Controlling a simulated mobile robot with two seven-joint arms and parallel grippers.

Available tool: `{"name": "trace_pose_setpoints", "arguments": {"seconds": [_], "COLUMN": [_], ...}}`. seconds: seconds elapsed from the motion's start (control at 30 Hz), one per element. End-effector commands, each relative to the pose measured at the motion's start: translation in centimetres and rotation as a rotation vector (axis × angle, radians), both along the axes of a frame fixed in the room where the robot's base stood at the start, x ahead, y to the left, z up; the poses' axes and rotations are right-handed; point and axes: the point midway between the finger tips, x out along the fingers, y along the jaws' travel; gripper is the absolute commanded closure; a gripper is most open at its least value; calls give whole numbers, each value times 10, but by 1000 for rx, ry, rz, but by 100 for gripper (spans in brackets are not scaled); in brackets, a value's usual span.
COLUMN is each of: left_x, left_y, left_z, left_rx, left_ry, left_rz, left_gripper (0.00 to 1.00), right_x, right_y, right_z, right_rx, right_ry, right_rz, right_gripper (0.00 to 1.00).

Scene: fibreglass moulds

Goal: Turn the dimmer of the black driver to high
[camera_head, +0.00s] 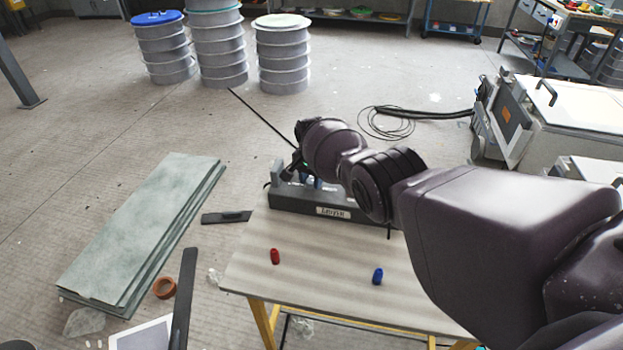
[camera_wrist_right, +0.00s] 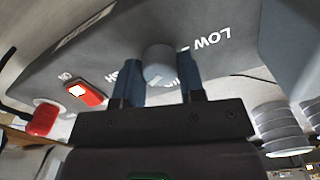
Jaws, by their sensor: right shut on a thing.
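The black driver (camera_head: 290,198) stands at the far edge of the small table, with a label plate on its near side. My right gripper (camera_head: 308,178) is over it, mostly hidden behind my own arm. In the right wrist view, the driver's panel (camera_wrist_right: 225,60) carries an upside-down LOW and other lettering partly hidden by the fingers. The round grey dimmer knob (camera_wrist_right: 158,62) sits between the two blue fingertips of my right gripper (camera_wrist_right: 159,78), which is shut on it. I cannot tell clearly where the knob points. My left gripper is not in view.
A red switch (camera_wrist_right: 90,93) and a red plug (camera_wrist_right: 42,120) are beside the knob on the panel. A red piece (camera_head: 275,256) and a blue piece (camera_head: 377,276) stand on the wooden table (camera_head: 320,270). Grey-green sheets (camera_head: 150,225) lie on the floor at left.

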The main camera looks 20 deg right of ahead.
Motion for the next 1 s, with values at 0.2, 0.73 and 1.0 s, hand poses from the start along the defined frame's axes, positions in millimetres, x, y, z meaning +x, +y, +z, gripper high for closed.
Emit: {"name": "trace_pose_setpoints", "arguments": {"seconds": [0.2,0.73,1.0], "left_x": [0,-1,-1], "left_y": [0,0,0], "left_z": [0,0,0], "left_rx": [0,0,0], "left_ry": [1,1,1], "left_rz": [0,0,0], "left_gripper": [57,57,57], "right_x": [1,1,1], "right_y": [0,0,0], "right_z": [1,1,1], "right_rx": [1,0,0], "right_ry": [-2,-4,-3], "right_rz": [-184,-420,-437], "right_gripper": [87,87,87]}}
